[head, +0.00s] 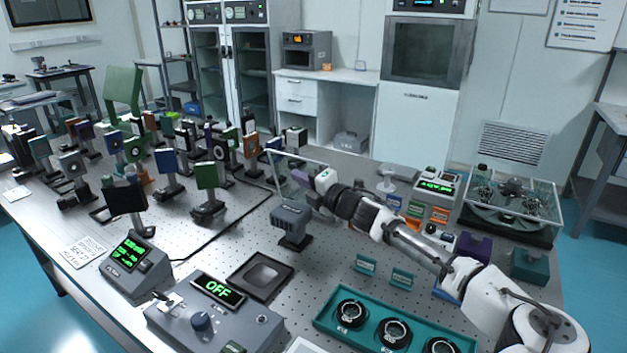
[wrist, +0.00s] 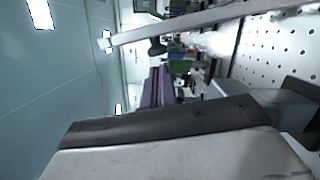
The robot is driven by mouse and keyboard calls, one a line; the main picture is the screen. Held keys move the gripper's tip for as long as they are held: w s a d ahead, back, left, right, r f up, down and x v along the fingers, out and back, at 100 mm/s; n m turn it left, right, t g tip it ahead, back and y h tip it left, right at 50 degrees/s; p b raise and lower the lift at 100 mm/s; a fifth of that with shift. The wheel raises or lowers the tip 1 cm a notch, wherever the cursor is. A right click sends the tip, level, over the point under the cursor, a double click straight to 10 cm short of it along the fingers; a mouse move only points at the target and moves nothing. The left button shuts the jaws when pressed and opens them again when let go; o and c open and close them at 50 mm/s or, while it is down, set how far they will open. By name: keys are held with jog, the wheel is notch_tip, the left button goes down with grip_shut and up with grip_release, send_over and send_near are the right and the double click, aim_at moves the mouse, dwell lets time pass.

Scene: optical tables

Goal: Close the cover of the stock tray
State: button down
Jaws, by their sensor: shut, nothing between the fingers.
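A clear panel with a thin pale frame (head: 284,154) stands raised and tilted in the middle of the table in the head view. It looks like the tray's cover, standing open. A pale bar (wrist: 190,27), apparently its frame edge, crosses the top of the wrist view. The tray under the panel is not clearly seen, partly hidden by my gripper and a grey device.
The grey device (head: 291,222) stands just in front of my gripper. Several optics on posts (head: 208,180) crowd the left. A teal tray with round mounts (head: 333,327) lies at the front. A clear-sided case (head: 547,214) stands at the right. Some perforated tabletop (head: 335,250) is bare.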

jog(key=shift+x, duration=0.85)
jog(key=shift+w, duration=0.1)
